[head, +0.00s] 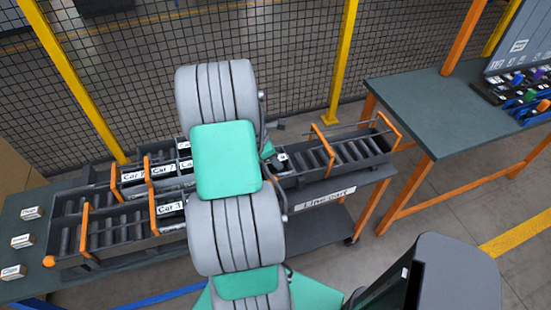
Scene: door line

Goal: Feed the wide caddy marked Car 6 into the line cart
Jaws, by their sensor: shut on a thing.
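The line cart (330,198) is a dark cart with orange uprights and roller lanes, under a label reading "Line Cart". My arm crosses the middle of the view and hides much of the cart and of my gripper (268,152).
Dark caddies marked "Car 7" (163,169) and "Car 1" (171,207) sit in roller lanes at the left. A green-grey table (435,108) with coloured items stands at the right. A mesh fence (300,60) with yellow posts runs behind.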

